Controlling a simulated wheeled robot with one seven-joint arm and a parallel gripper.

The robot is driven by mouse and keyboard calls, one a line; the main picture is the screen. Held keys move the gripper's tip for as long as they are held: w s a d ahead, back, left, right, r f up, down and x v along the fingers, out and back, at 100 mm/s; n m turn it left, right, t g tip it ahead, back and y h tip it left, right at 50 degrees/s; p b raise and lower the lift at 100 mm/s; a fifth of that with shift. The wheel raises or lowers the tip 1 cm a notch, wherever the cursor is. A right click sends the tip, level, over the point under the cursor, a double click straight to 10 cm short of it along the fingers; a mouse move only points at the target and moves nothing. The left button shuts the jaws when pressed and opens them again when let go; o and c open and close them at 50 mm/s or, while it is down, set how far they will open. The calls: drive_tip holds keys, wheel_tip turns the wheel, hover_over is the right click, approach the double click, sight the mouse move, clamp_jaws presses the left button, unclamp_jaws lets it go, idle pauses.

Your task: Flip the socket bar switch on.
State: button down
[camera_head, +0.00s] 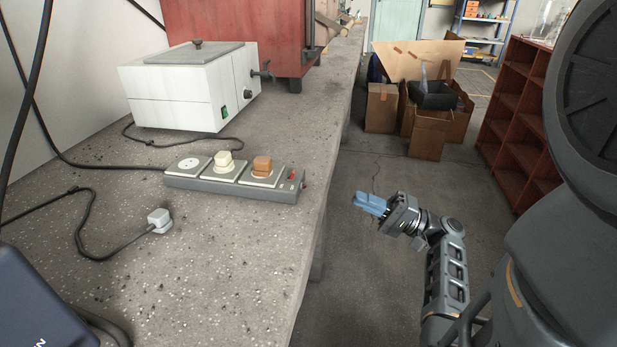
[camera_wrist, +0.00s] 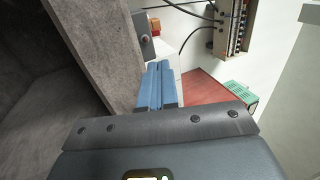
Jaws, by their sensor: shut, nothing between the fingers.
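The grey socket bar (camera_head: 230,188) lies on the concrete bench near its right edge. It holds three sockets in a row, with a cream plug in the middle one and an orange-brown plug in the right one. The red switch (camera_head: 293,175) is at the bar's right end; its position is too small to tell. My gripper (camera_head: 369,203) has blue fingers, is shut and empty, and is to the right of the bar, beyond the bench edge and apart from it. In the wrist view the shut fingers (camera_wrist: 158,84) point towards the bar's end (camera_wrist: 145,40), partly seen past the bench edge.
A white box-shaped device (camera_head: 190,88) stands behind the bar. A loose white plug (camera_head: 160,219) on a black cable lies in front of it. The bench edge (camera_head: 318,200) lies between my gripper and the bar. Cardboard boxes (camera_head: 430,130) stand on the floor behind.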

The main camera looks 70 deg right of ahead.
sight(292, 175)
drive_tip(key=x, duration=1.3)
drive_tip(key=shift+w+a, duration=0.1)
drive_tip(key=shift+w, duration=0.25)
drive_tip(key=shift+r, duration=0.15)
drive_tip(key=shift+r+g+p, duration=0.1)
drive_tip(key=shift+g+p, duration=0.2)
drive_tip(key=shift+p, duration=0.5)
drive_tip(key=shift+w+r+g+p, duration=0.1)
drive_tip(key=shift+r+g+p, duration=0.25)
drive_tip(key=shift+p, duration=0.5)
drive_tip(key=r+g+p, duration=0.1)
drive_tip(key=g+p, duration=0.1)
drive_tip(key=p, duration=0.2)
drive_tip(key=shift+w+r+p, duration=0.1)
drive_tip(key=shift+w+p, duration=0.1)
drive_tip(key=shift+p, duration=0.1)
drive_tip(key=g+p, duration=0.1)
drive_tip(key=p, duration=0.2)
drive_tip(key=shift+w+r+g, duration=0.2)
drive_tip(key=shift+r+g, duration=0.05)
drive_tip(key=shift+g, duration=0.1)
drive_tip(key=shift+f, duration=0.55)
